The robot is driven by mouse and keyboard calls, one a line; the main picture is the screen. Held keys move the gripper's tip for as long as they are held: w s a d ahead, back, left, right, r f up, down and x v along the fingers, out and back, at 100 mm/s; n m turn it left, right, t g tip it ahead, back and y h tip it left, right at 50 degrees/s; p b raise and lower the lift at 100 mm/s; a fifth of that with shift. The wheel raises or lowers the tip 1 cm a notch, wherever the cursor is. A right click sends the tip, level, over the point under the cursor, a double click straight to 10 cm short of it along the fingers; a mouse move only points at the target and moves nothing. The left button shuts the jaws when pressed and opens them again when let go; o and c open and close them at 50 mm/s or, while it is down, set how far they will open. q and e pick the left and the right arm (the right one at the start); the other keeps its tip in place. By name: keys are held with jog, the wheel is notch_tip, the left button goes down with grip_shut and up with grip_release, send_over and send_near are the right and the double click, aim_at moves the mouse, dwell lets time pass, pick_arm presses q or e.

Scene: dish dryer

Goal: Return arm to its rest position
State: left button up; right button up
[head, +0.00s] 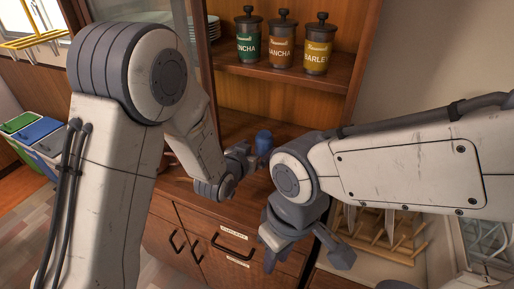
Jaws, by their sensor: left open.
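My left gripper (243,158) is over the wooden counter of the cabinet, small in the picture and partly hidden by its own arm. Its jaws are open. A small blue object, which looks like a cup (264,142), stands right beside its fingertips; I cannot tell whether they touch. My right gripper (306,257) hangs lower and nearer, in front of the drawers, pointing down. Its two fingers are spread wide with nothing between them.
A shelf (275,74) above the counter holds three labelled canisters (282,40). Stacked plates (205,27) stand behind the cabinet door at left. A wooden dish rack (385,240) is at lower right, partly behind my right arm. Coloured bins (38,135) stand at far left.

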pick_arm(q)
jog(key=shift+a, duration=0.2)
jog(key=shift+s+r, duration=0.15)
jog(key=shift+s, duration=0.05)
jog(key=s+a+r+g+y+p, duration=0.1)
jog(key=s+g, duration=0.3)
jog(key=s, duration=0.7)
jog(key=s+a+r+m+g+y+p, duration=0.1)
jog(key=s+a+r+g, duration=0.3)
jog(key=s, duration=0.6)
jog(key=s+a+r+g+y+p, duration=0.2)
jog(key=s+g+y, duration=0.1)
jog(key=s, duration=0.8)
jog(key=shift+s+a+r+m+g, duration=0.2)
jog(key=shift+s+m+g, duration=0.2)
jog(key=shift+g, duration=0.3)
